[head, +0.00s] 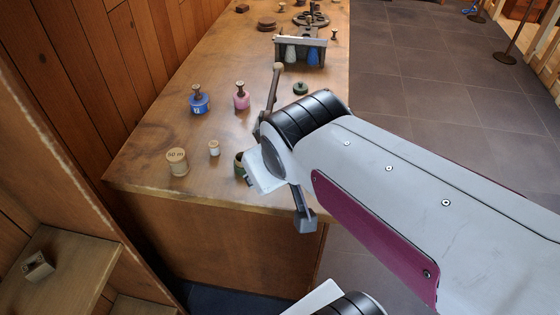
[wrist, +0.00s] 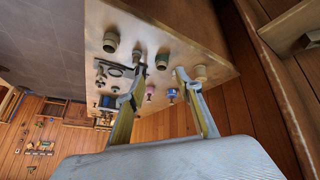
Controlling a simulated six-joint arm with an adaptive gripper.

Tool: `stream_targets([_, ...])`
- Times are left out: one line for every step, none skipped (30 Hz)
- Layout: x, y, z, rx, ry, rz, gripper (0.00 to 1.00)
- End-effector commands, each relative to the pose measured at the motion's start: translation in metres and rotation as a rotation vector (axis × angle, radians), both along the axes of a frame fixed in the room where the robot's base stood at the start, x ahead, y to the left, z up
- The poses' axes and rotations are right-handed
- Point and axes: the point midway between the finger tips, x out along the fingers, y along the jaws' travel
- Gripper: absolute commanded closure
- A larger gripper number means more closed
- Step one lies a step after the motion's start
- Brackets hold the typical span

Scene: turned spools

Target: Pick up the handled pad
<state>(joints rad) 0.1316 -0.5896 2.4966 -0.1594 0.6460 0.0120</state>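No thing in view is clearly marked as the handled pad. A low dark green round piece with a small knob (head: 300,88) lies on the table behind my arm and looks most like it, but it is small. A blue piece (head: 199,103) and a pink piece (head: 241,100), each with a brown knob on top, stand to its left. They also show in the wrist view, blue (wrist: 172,95) and pink (wrist: 150,97). My gripper (wrist: 158,82) is open, its fingers wide apart, with nothing seen held between them. It is above the table's near end.
The wooden table (head: 150,150) also bears a cream spool marked 50 m (head: 177,162), a smaller white spool (head: 214,148) and a green pot (head: 239,164) partly hidden by my gripper. Farther back stands a rack (head: 300,45) with blue pieces. A wooden wall borders the left.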

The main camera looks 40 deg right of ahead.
Motion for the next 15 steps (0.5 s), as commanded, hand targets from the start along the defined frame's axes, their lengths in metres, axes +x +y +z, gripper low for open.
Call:
stream_targets([0.009, -0.012, -0.003, -0.023, -0.007, -0.012, 0.65])
stream_targets([0.015, -0.019, -0.003, -0.037, -0.014, -0.016, 0.65])
stream_targets([0.022, -0.027, -0.004, -0.056, -0.023, -0.02, 0.65])
stream_targets([0.027, -0.033, -0.005, -0.069, -0.031, -0.023, 0.65])
stream_targets([0.032, -0.04, -0.006, -0.083, -0.037, -0.025, 0.65])
stream_targets([0.039, -0.048, -0.007, -0.099, -0.047, -0.027, 0.65])
stream_targets([0.043, -0.054, -0.008, -0.113, -0.053, -0.027, 0.65])
stream_targets([0.048, -0.06, -0.009, -0.123, -0.059, -0.026, 0.65])
stream_targets([0.054, -0.067, -0.011, -0.139, -0.068, -0.026, 0.65])
stream_targets([0.058, -0.073, -0.012, -0.151, -0.072, -0.025, 0.65])
stream_targets([0.063, -0.079, -0.013, -0.16, -0.079, -0.023, 0.65])
stream_targets([0.068, -0.086, -0.016, -0.174, -0.086, -0.02, 0.65])
stream_targets([0.072, -0.091, -0.017, -0.183, -0.093, -0.017, 0.65])
stream_targets([0.076, -0.096, -0.019, -0.193, -0.098, -0.013, 0.65])
stream_targets([0.081, -0.103, -0.021, -0.203, -0.105, -0.009, 0.65])
